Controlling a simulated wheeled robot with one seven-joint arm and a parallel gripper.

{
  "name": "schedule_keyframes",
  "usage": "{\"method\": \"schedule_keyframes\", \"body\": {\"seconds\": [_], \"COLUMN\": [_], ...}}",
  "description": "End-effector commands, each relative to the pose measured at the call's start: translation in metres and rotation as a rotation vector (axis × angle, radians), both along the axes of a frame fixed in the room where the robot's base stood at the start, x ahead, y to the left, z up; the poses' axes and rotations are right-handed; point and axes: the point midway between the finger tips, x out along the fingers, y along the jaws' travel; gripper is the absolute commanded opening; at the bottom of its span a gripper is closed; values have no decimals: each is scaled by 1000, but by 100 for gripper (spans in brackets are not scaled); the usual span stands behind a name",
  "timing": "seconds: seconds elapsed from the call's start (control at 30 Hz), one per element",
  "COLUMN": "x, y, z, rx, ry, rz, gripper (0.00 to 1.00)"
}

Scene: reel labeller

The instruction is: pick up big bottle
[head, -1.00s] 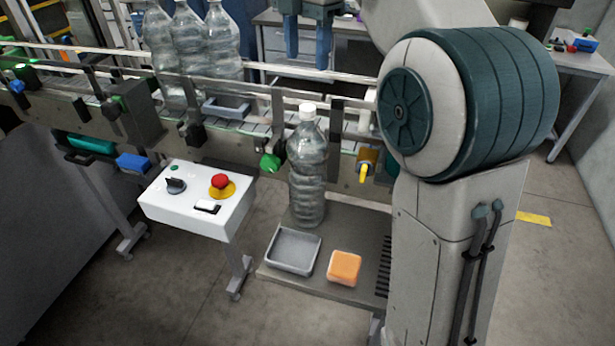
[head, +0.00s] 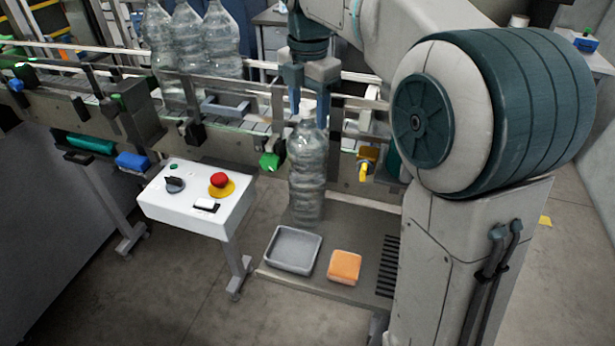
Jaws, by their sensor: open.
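The big bottle (head: 307,170) is clear plastic and stands upright on a grey side shelf (head: 345,222) in front of the conveyor. My gripper (head: 309,112) points down at the top of this bottle. Its blue fingers are apart, one on each side of the cap and neck as seen from the head. I cannot tell whether the fingers touch the bottle.
Several similar bottles (head: 188,45) stand on the conveyor (head: 75,75) at the back left. A grey tray (head: 293,250) and an orange block (head: 344,267) lie on the shelf in front of the bottle. A white control box (head: 197,200) with a red button stands to the left.

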Motion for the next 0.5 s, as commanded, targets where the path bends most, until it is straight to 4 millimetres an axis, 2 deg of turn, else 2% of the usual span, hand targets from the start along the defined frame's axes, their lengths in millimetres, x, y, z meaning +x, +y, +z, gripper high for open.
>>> {"method": "schedule_keyframes", "body": {"seconds": [0.3, 0.5], "x": [0, 0], "y": [0, 0], "z": [-6, -6], "rx": [1, 1], "ry": [-1, -1], "rz": [0, 0], "gripper": [54, 0]}}
